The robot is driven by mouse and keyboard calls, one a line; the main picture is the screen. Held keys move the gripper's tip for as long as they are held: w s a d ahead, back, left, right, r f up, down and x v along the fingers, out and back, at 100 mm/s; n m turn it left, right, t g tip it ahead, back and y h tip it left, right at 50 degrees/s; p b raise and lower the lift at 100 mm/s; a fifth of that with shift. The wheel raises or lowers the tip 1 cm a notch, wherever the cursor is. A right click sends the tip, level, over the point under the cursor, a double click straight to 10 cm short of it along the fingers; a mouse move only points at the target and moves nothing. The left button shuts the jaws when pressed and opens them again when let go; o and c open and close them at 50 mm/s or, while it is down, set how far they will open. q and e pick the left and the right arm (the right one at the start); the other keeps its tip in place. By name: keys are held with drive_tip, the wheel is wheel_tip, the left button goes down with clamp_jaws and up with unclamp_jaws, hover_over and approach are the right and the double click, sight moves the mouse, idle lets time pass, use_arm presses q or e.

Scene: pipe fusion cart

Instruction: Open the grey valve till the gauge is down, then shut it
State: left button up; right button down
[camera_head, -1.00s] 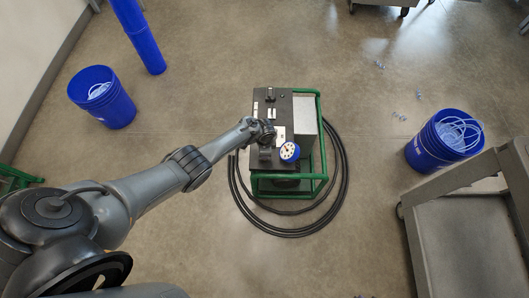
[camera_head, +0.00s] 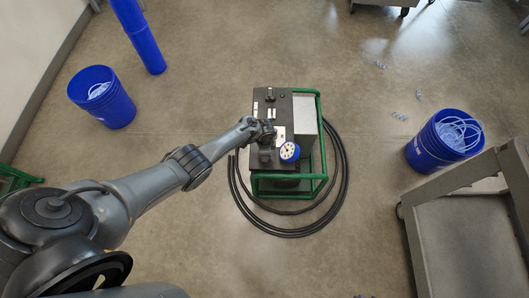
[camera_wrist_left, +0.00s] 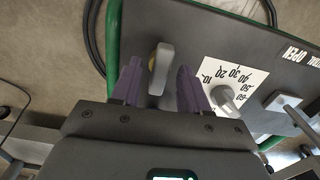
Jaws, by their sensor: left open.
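The dark-topped machine (camera_head: 283,99) in a green tube frame stands mid-floor in the head view. The blue-rimmed gauge (camera_head: 289,152) with a white face sits at its near edge; its reading is too small to tell. My left gripper (camera_wrist_left: 158,72) is over the machine's top with its purple fingers apart. A grey handle with a tan side (camera_wrist_left: 161,58), apparently the valve's, stands between the fingers with a gap to each; I cannot tell its setting. In the head view my arm hides the valve. My right gripper is not in view.
In the left wrist view, a knob (camera_wrist_left: 226,99) on a numbered dial plate and a grey switch (camera_wrist_left: 283,101) stand right of the fingers. A black hose (camera_head: 344,187) loops around the machine. Blue buckets (camera_head: 113,108) and a grey cart (camera_head: 450,235) stand farther off.

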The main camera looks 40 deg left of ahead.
use_arm(q)
wheel_tip(320, 180, up, 11)
drive_tip(key=p, duration=0.7)
drive_tip(key=shift+f, duration=0.1)
